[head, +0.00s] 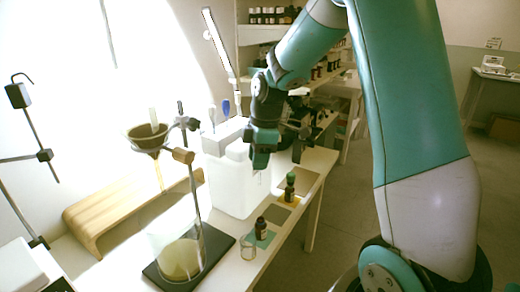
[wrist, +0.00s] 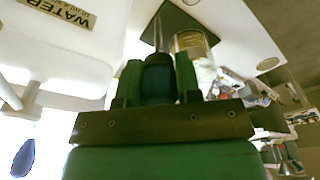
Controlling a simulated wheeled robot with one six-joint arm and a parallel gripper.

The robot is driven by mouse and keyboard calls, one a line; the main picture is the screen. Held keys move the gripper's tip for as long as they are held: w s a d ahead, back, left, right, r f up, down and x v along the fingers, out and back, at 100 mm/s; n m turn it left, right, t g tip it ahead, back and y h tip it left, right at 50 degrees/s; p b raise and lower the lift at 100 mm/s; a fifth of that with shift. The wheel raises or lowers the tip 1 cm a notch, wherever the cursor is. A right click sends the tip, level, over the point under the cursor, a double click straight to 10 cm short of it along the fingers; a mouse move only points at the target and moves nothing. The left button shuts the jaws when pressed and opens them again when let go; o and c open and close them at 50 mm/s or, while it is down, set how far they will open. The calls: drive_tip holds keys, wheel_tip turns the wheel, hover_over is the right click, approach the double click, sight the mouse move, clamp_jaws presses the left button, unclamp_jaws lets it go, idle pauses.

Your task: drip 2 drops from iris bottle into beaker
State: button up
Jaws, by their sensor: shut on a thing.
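My gripper (head: 264,156) hangs over the table beside the white tank. In the wrist view its green fingers (wrist: 158,85) are shut on a dark blue dropper top (wrist: 158,78), with a thin clear tube (wrist: 158,32) reaching away from it. A dark bottle (head: 262,228) without a coloured cap stands upright on a teal mat (head: 268,240). A small clear beaker (head: 248,248) stands just left of it. A green-capped bottle (head: 290,187) stands on a yellow mat (head: 297,199). I cannot read which bottle is iris.
A ring stand (head: 196,205) with a funnel (head: 146,138) rises left of the beaker. A large vessel of pale yellow liquid (head: 180,260) stands on its dark base. The white tank (head: 232,182) is close to my gripper.

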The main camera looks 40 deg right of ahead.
sight(259, 182)
drive_tip(key=f+p, duration=0.4)
drive_tip(key=p, duration=0.1)
drive_tip(key=f+p, duration=0.3)
drive_tip(key=shift+s+a, duration=0.1)
drive_tip(key=shift+s, duration=0.2)
drive_tip(key=shift+f, duration=0.1)
wheel_tip(259, 182, down, 3)
drive_tip(key=shift+f+b, duration=0.2)
drive_tip(key=shift+b, duration=0.95)
drive_tip(key=c, duration=0.3)
drive_tip(key=shift+f, duration=0.1)
